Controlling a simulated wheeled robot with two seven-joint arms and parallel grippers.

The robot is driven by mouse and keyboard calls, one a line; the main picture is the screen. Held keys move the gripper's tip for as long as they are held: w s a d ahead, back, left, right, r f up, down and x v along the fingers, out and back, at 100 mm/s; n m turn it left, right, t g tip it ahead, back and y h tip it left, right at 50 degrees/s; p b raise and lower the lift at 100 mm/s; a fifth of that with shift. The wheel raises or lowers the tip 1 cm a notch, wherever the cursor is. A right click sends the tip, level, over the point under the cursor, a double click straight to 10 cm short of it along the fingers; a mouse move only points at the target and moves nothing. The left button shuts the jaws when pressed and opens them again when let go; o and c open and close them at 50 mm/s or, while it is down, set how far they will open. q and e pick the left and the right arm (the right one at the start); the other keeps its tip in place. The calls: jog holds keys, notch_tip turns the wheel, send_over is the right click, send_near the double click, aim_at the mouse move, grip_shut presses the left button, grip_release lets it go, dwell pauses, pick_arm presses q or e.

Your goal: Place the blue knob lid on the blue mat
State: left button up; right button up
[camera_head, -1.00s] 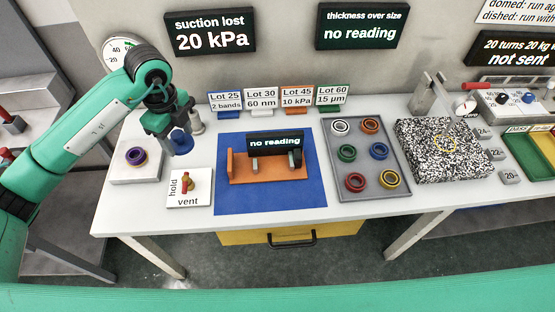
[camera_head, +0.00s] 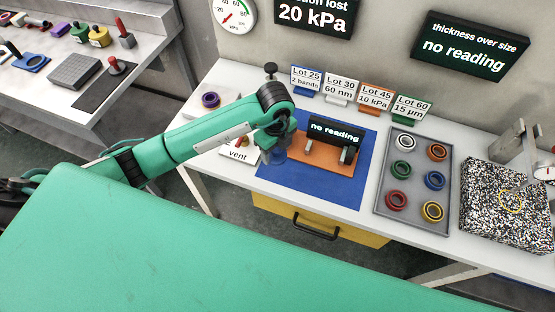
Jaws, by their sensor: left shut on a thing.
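My left gripper (camera_head: 274,146) is at the end of the green arm, above the left part of the blue mat (camera_head: 318,192). It is shut on the blue knob lid (camera_head: 272,157), which shows only in part below the wrist and blends with the mat's colour. I cannot tell for sure whether the lid is touching the mat or held just above it. My right gripper is not in view.
An orange gauge stand (camera_head: 326,164) with a "no reading" display stands on the mat, just right of the gripper. A grey tray (camera_head: 418,180) of coloured rings lies to the right. A vent plate (camera_head: 238,154) is partly hidden by my arm. The mat's front is clear.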

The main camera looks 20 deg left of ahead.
aim_at(276, 156)
pick_arm(q)
notch_tip(276, 156, down, 4)
jog(key=shift+r, duration=0.25)
notch_tip(276, 156, down, 4)
jog(key=shift+f+p, duration=0.2)
jog(key=shift+p, duration=0.4)
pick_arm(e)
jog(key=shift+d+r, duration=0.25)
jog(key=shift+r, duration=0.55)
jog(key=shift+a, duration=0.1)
pick_arm(q)
jog(key=o, duration=0.7)
jog(key=shift+f, duration=0.15)
jog(key=shift+o, duration=0.9)
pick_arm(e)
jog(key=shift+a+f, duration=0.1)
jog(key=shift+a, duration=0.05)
